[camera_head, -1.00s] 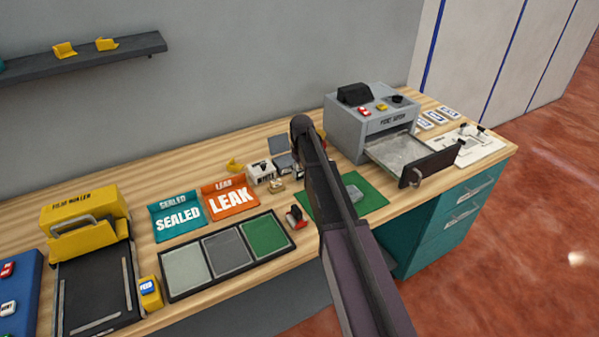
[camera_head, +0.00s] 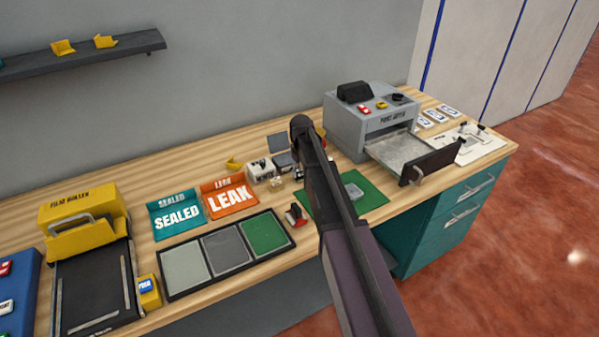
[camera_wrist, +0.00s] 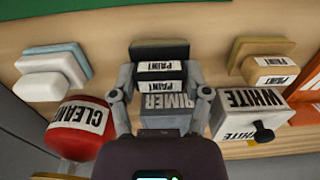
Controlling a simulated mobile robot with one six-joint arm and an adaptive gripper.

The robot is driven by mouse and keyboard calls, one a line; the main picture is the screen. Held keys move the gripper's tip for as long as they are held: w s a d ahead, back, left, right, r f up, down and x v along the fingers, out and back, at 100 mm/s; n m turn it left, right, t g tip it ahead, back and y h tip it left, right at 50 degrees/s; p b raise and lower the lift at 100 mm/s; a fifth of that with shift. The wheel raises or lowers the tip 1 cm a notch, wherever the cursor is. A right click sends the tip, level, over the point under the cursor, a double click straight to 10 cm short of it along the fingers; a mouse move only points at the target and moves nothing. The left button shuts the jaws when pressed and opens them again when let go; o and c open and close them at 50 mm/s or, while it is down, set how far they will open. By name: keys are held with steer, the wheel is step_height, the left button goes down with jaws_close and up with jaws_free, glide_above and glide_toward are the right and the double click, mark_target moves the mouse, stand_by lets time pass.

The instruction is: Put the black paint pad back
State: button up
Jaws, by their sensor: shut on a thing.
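The black paint pad (camera_wrist: 160,49) shows in the wrist view as a dark block with white PAINT labels on its near faces. My gripper (camera_wrist: 160,92) is shut on it, one finger on each side. A grey block lettered PRIMER (camera_wrist: 163,106) shows just below the pad in the picture, between the fingers. Whether the pad touches the table or hangs above it I cannot tell. In the head view my arm covers the gripper and the pad.
Close by in the wrist view are a red CLEAN-lettered container (camera_wrist: 75,127), a WHITE-lettered block (camera_wrist: 248,112), a tan PAINT pad (camera_wrist: 268,68) and a white-and-blue pad (camera_wrist: 52,72). The grey machine's drawer (camera_head: 398,150) stands open, right of my arm.

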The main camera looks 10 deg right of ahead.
steer(key=shift+f, duration=0.2)
steer(key=o, duration=1.1)
steer(key=shift+r, duration=0.2)
steer(key=shift+r+p, duration=3.85)
steer(key=shift+p, duration=0.05)
steer(key=s+m, duration=0.1)
steer(key=s, duration=0.8)
steer(key=s+m, duration=0.1)
steer(key=s, duration=0.9)
steer(key=s+m, duration=0.1)
steer(key=s, duration=0.9)
steer(key=shift+a+m, duration=0.3)
